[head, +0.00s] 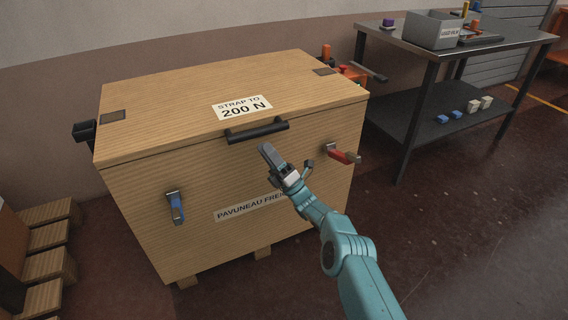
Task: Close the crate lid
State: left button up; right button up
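The wooden crate (150,225) stands on the floor with its lid (175,85) lying flat across its top, and I see no gap along the front edge. A black bar handle (258,131) sits at the lid's front edge. A blue latch (177,208) is on the front face at left and a red latch (345,156) at right. My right gripper (288,158) is in front of the crate, just below and right of the handle. Its fingers are spread, with nothing between them. My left gripper is out of view.
A metal workbench (510,42) stands at right, with a grey bin (432,30) on top and small blocks on its lower shelf (440,120). Wooden steps or pallets (48,237) stand at left. The floor at lower right is clear.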

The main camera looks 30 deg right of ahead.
jog(key=v, duration=0.9)
jog(key=shift+w+a, duration=0.1)
